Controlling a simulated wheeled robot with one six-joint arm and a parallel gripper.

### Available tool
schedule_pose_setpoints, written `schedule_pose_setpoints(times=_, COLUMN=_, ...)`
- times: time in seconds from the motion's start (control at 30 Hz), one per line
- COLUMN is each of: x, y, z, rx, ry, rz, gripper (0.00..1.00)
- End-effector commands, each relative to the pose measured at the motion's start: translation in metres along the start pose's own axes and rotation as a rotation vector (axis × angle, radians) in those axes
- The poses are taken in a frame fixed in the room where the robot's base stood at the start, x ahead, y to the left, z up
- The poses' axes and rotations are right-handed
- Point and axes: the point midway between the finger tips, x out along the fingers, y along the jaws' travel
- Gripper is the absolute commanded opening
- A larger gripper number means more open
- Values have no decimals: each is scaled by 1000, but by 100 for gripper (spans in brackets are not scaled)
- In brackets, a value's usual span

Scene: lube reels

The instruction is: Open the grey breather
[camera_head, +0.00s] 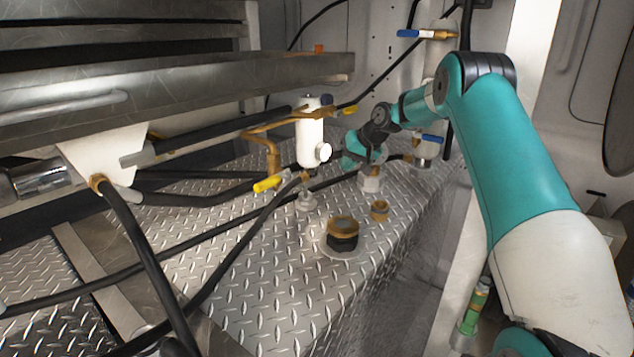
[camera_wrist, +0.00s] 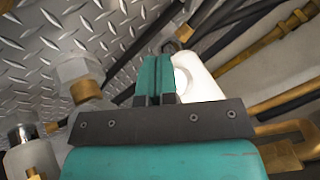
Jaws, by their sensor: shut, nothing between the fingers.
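My gripper (camera_head: 352,158) is above the diamond-plate tank top, just right of a white cylinder. In the wrist view its two teal fingers (camera_wrist: 154,78) are together and empty. A pale grey hex fitting (camera_head: 370,183), which looks like the grey breather, stands on the plate below and slightly right of my gripper. It likely also shows in the wrist view as a pale hex piece (camera_wrist: 77,70) with a brass part, left of the fingers and apart from them. I cannot tell whether it is open or shut.
The white cylinder (camera_head: 310,128) with brass pipes and a yellow-handled valve (camera_head: 267,184) is close to my gripper. A brass-and-black cap (camera_head: 342,236) and a small brass fitting (camera_head: 380,209) are nearer. Black hoses (camera_head: 230,258) cross the plate on the left.

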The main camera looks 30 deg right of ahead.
Motion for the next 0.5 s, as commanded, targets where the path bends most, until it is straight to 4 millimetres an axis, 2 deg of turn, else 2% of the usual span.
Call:
schedule_pose_setpoints(times=0.17, x=2, y=0, z=0, rx=0, ry=0, rz=0, gripper=0)
schedule_pose_setpoints(times=0.27, x=10, y=0, z=0, rx=0, ry=-1, rz=0, gripper=0)
schedule_pose_setpoints(times=0.5, x=56, y=-1, z=0, rx=0, ry=-4, rz=-1, gripper=0)
